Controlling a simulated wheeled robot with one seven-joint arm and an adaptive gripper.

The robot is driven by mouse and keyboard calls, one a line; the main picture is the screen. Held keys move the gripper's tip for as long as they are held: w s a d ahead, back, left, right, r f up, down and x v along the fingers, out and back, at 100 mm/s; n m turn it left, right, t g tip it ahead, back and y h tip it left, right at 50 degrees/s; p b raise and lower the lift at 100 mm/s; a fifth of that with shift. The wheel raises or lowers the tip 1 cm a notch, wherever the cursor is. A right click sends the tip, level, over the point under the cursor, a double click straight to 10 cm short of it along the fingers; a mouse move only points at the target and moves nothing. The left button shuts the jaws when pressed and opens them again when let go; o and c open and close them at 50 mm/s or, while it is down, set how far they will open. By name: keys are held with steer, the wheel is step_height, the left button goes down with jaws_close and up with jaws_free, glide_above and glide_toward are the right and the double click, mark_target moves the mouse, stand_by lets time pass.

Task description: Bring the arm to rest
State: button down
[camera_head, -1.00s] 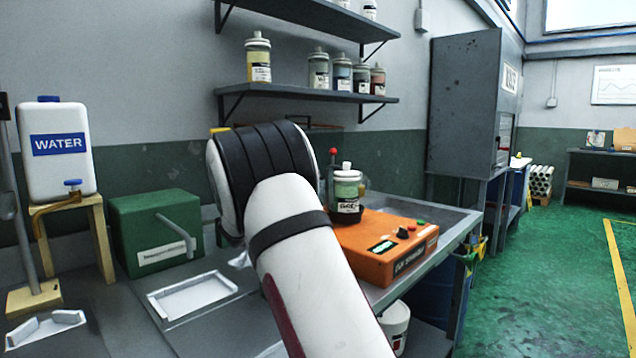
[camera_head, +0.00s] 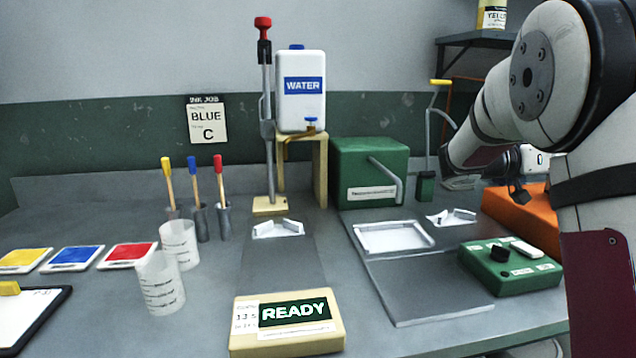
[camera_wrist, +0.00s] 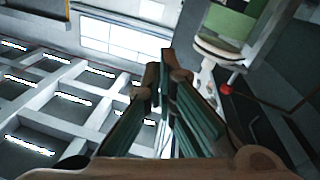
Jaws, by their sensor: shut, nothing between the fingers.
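My arm fills the right side of the head view, bent, with a white and black joint high up and a lower link at the right edge. A small white and black end part of my arm shows behind it, above the orange machine (camera_head: 515,210). My gripper (camera_wrist: 164,78) shows in the wrist view, its fingers close together with nothing held. Beyond the fingers in that view are the ceiling and a bright window (camera_wrist: 120,35). A jar with a pale lid (camera_wrist: 222,48) and a red knob (camera_wrist: 225,89) are to the right of the fingers, apart from them.
The bench holds a water tank (camera_head: 301,105) on a stand, a green box (camera_head: 368,165), a green control box (camera_head: 510,268), a READY display (camera_head: 287,325), two clear cups (camera_head: 160,285) and colour pads (camera_head: 128,256). A shelf (camera_head: 475,42) is at upper right.

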steer(key=s+a+f+n+y, duration=0.2)
steer(key=s+a+y, duration=0.15)
steer(key=s, duration=0.35)
steer(key=s+a+f+n+g+y, duration=0.1)
steer(key=s+a+f+n+y, duration=0.2)
steer(key=s, duration=0.5)
steer(key=s+a+f+y, duration=0.2)
steer(key=s+a+y, duration=0.1)
steer(key=s+a, duration=0.3)
steer(key=s+a+f+n+t+y, duration=0.1)
steer(key=s+a+f+n+y, duration=0.4)
steer(key=s+a, duration=0.45)
steer(key=s+a+f+n+t+y, duration=0.1)
steer(key=s+a+f+n+y, duration=0.35)
steer(key=s+a, duration=0.5)
step_height(320, 180, up, 25)
steer(key=t+p, duration=0.3)
steer(key=p, duration=2)
steer(key=shift+w+a+r+n+t+p, duration=0.15)
steer(key=shift+w+a+n+t+p, duration=0.15)
steer(key=shift+w+n+p, duration=0.1)
